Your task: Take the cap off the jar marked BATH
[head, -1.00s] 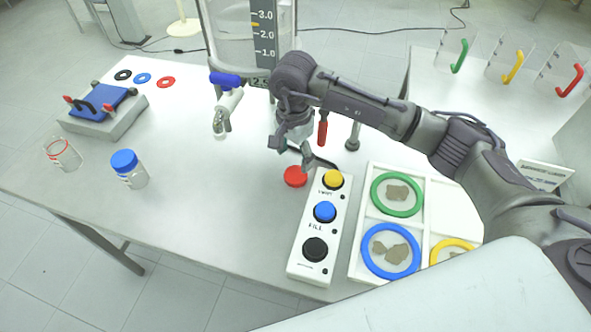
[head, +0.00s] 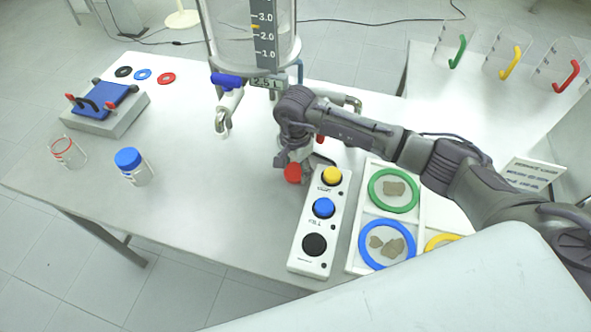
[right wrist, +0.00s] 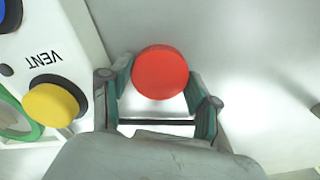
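No lettering reading BATH can be made out on any jar. A clear jar with a blue cap (head: 128,159) stands upright at the left of the table. A clear jar with a red rim (head: 64,146) stands left of it and looks open. A red round cap-like disc (head: 292,174) is beside the button box, under my right gripper (head: 292,163); it also shows in the right wrist view (right wrist: 161,72). My right gripper (right wrist: 162,95) is open, with its fingers on both sides of the disc; contact is unclear. My left gripper is not in view.
The white button box (head: 306,258), with yellow, blue and black buttons, stands close to the right gripper. A white tray (head: 357,240) with coloured rings is right of it. A glass vessel (head: 228,52) with a tap is behind. The table between jars and box is clear.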

